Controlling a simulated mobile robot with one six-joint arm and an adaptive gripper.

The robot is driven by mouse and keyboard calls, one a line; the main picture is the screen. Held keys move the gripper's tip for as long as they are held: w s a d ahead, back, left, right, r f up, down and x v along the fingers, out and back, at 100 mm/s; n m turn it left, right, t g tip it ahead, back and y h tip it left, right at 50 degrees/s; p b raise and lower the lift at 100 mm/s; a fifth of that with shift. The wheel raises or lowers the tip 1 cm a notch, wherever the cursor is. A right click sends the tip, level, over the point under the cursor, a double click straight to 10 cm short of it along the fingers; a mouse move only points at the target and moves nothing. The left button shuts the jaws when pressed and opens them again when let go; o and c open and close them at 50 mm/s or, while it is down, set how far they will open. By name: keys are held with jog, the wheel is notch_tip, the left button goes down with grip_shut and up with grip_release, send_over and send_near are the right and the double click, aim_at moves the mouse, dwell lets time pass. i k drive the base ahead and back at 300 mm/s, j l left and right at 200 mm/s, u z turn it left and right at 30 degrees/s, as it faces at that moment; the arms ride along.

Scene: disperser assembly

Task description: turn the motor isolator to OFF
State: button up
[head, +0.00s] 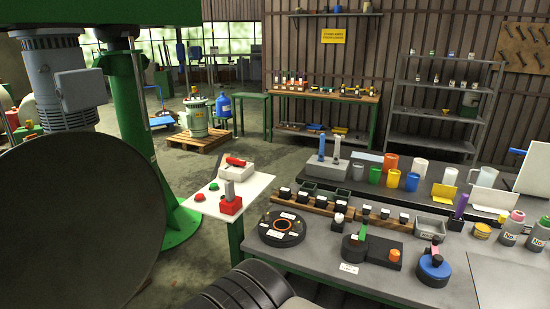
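A pale control board (258,187) stands left of the workbench. On its far part is a light grey box with a red handle (236,161), which looks like the motor isolator. The handle lies slantwise across the top of the box. I cannot read any ON or OFF marking, so its setting is unclear. In front of it on the board are a green button (213,186), a red button (199,197) and a red block with an upright grey lever (230,204). My gripper is not in view.
A large dark disc (75,225) and a green column (140,125) fill the left. The workbench (320,262) at right holds cups, bottles and small fixtures. Dark ribbed, rounded shapes (240,290) stand at the bottom edge. Open floor (195,255) lies between column and bench.

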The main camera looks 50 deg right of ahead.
aim_at(236, 163)
jog(key=i+z, duration=0.1)
jog(key=z, duration=1.55)
